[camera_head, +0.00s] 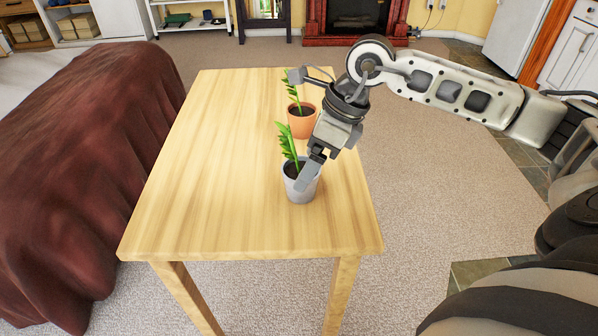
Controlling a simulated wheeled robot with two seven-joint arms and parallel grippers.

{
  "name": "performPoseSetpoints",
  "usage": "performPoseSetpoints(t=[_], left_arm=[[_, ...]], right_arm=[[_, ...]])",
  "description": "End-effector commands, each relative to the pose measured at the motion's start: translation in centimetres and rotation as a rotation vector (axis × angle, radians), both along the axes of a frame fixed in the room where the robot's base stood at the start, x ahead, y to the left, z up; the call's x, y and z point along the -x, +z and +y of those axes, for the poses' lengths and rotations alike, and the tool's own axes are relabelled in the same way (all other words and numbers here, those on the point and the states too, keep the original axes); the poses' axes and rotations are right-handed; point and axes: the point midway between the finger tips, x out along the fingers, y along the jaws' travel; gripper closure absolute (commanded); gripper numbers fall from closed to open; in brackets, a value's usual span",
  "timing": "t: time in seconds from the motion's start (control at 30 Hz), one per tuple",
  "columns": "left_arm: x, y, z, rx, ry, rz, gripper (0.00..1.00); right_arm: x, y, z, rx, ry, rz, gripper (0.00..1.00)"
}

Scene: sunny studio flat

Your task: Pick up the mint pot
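A grey pot (300,191) with a green leafy plant stands upright on the light wooden table (215,170), right of its middle. A terracotta pot (301,122) with a similar plant stands behind it. I cannot tell from looks alone which one is the mint pot. My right gripper (309,175) reaches down from the upper right to the grey pot. One finger overlaps the pot's rim and near right side. The other finger is hidden, so I cannot tell whether the gripper is closed on the rim. My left gripper is out of view.
The left half and front of the table are bare. A bed with a dark red-brown cover (80,170) stands close to the table's left side. A fireplace (355,20) and white shelves (190,15) are at the back. Open carpet lies to the right.

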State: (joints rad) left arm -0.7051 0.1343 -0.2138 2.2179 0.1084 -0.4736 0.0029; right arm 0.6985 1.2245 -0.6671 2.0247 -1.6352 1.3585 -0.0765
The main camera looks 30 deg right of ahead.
Motion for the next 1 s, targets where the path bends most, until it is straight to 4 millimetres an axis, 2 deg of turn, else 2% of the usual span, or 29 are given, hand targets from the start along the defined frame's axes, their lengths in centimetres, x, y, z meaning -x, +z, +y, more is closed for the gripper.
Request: performPoseSetpoints(t=[0.13,0.4,0.6,1.0], left_arm=[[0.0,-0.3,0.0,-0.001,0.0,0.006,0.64],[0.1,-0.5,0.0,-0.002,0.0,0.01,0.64],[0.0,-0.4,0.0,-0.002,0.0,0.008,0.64],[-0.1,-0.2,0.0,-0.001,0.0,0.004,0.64]], right_arm=[[-0.3,-1.5,0.6,-0.001,0.001,0.001,0.14],[-0.4,-1.8,0.7,-0.001,0.0,-0.001,0.14],[-0.4,-1.8,0.7,-0.001,0.0,-0.001,0.67],[-0.5,-1.1,0.7,-0.001,0.0,-0.004,0.67]])
